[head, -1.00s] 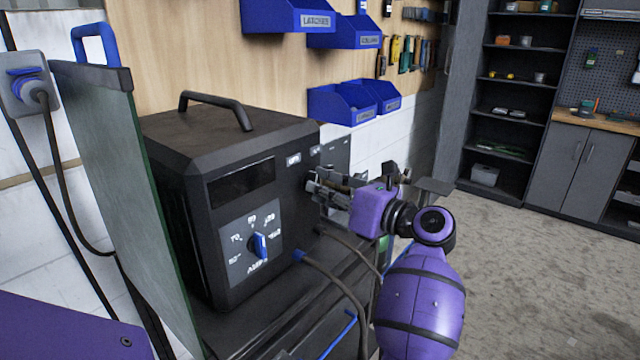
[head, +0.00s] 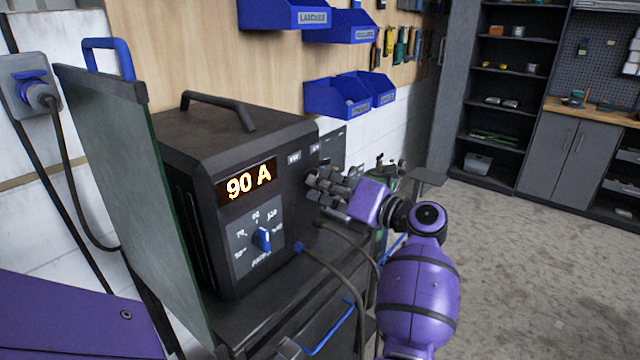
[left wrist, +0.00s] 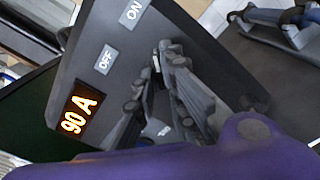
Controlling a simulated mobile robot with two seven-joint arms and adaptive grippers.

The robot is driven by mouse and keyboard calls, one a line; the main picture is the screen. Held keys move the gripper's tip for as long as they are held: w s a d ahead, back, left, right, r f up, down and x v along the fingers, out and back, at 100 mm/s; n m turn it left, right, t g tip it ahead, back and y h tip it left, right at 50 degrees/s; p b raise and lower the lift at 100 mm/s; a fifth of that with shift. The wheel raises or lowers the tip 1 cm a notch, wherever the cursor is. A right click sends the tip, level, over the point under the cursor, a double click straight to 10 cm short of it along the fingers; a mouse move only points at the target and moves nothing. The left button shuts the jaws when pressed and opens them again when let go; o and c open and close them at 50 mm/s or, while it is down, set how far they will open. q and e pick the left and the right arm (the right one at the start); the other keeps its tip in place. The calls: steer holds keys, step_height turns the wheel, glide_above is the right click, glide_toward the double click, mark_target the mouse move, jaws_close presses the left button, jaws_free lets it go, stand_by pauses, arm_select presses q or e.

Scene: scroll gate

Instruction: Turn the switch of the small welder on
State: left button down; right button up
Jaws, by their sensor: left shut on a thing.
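The small welder (head: 205,145) is a black box with a top handle. Its display (head: 248,181) is lit and reads "90 A"; the display also shows in the left wrist view (left wrist: 78,115). Below it sits a blue dial knob (head: 263,239). In the left wrist view an OFF label (left wrist: 105,60) and an ON label (left wrist: 133,11) are on the front panel. My left gripper (head: 318,187) is at the panel's right part, below the labels, shut on the switch, which its fingers (left wrist: 163,62) mostly hide. My right gripper is not in view.
A green-grey screen (head: 125,200) with a blue handle stands left of the welder. Cables run from its front. A wall socket with a plug (head: 35,92) is at far left. Blue bins (head: 345,97) hang behind. Floor at right (head: 530,250) is clear.

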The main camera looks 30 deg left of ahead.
arm_select(q)
steer(key=c, duration=1.8)
jaws_free()
steer(key=shift+d, duration=0.1)
steer(key=d, duration=0.7)
steer(key=shift+s+d, duration=0.2)
steer(key=shift+s, duration=0.1)
